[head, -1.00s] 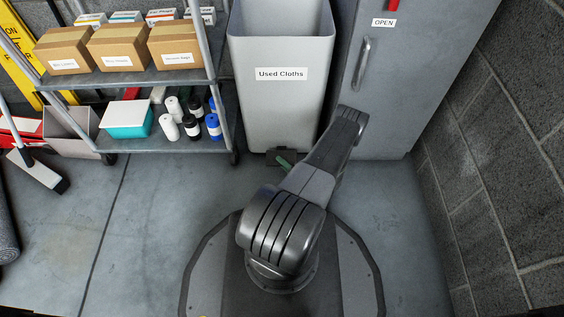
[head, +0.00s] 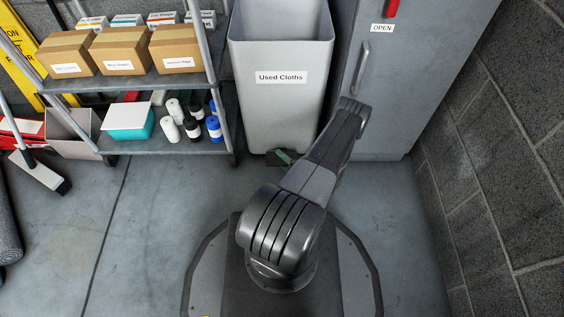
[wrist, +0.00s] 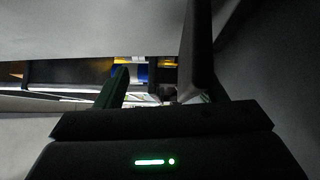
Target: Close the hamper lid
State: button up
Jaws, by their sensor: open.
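The hamper (head: 278,115) is a tall light-grey bin labelled "Used Cloths". It stands upright between the shelf trolley and the grey cabinet. Its top looks open in the head view, and no lid shows across it; the back of the rim is cut off by the frame. A small dark and green part (head: 284,157) shows low at the hamper's front foot, partly behind my arm; I cannot tell whether it is a fingertip or a pedal. My gripper (wrist: 155,80) is open, with two dark fingers apart and nothing clearly held between them. A pale surface fills the upper left of the wrist view.
The trolley (head: 190,75) with boxes and bottles stands left of the hamper. The grey cabinet (head: 405,95) with a handle stands close on the right, with a block wall (head: 490,170) beyond. Open floor (head: 140,225) lies at the front left.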

aim_at(281, 163)
jog(key=o, duration=0.8)
jog(key=r, duration=0.2)
jog(key=r+p, duration=0.1)
jog(key=r, duration=0.2)
jog(key=shift+w+r, duration=0.25)
jog(key=shift+r, duration=0.05)
jog(key=shift+r+p, duration=0.45)
jog(key=shift+r, duration=0.05)
notch_tip(281, 163, down, 3)
jog(key=shift+s+f+g+h, duration=0.15)
jog(key=shift+g+h, duration=0.25)
jog(key=shift+a, duration=0.1)
jog(key=shift+b+v, duration=0.9)
jog(key=shift+v, duration=2.05)
jog(key=shift+s+d, duration=0.1)
jog(key=shift+d, duration=0.25)
jog(key=c, duration=1)
jog(key=shift+s+d, duration=0.25)
jog(key=shift+s, duration=0.05)
jog(key=shift+c, duration=0.5)
jog(key=b+v, duration=0.2)
jog(key=v, duration=0.6)
jog(key=shift+s+f+b, duration=0.35)
jog(key=shift+f, duration=0.05)
